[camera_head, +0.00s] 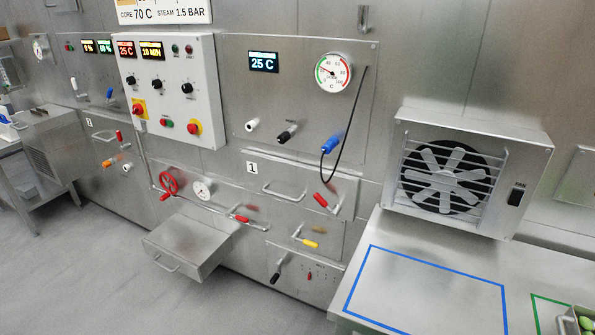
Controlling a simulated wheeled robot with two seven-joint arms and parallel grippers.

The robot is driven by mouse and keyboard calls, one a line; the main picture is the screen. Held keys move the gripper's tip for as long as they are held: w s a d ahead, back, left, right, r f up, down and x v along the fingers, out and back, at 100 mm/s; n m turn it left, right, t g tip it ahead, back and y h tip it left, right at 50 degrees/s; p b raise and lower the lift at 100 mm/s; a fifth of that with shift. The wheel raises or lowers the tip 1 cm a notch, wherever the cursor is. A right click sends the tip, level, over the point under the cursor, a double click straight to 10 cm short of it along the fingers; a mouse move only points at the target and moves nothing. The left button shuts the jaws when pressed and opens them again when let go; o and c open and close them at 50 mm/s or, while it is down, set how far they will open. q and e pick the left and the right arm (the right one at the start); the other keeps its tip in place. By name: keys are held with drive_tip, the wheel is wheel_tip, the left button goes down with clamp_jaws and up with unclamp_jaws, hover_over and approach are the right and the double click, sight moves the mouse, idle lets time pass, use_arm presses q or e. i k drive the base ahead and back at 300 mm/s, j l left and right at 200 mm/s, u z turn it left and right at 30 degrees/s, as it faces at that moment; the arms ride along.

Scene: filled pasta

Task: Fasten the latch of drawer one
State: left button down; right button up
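Drawer one, with a steel front (300,182), is in the middle of the wall unit, beside a small "1" label (252,168). It has a bar handle (283,193). A strip of its top edge shows; I cannot tell whether it is fully flush with the wall. A red-gripped lever (321,201), apparently its latch, is at the right end of the front, slanting down to the right. Whether the latch is engaged cannot be made out. Neither of my grippers is in view.
A steel box with a handle (190,245) juts out at lower left. Red (238,218) and yellow (308,243) levers sit below the drawer. A cable with a blue plug (331,144) hangs above. A fan unit (465,170) and blue-outlined bench (440,285) stand right.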

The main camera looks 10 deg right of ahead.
sight(333, 213)
drive_tip(key=i+j, duration=0.1)
drive_tip(key=j, duration=0.4)
drive_tip(key=i+j+z, duration=0.1)
drive_tip(key=j, duration=0.4)
drive_tip(key=i+j, duration=0.1)
drive_tip(key=j, duration=0.9)
drive_tip(key=i+z, duration=0.05)
drive_tip(key=i, duration=0.05)
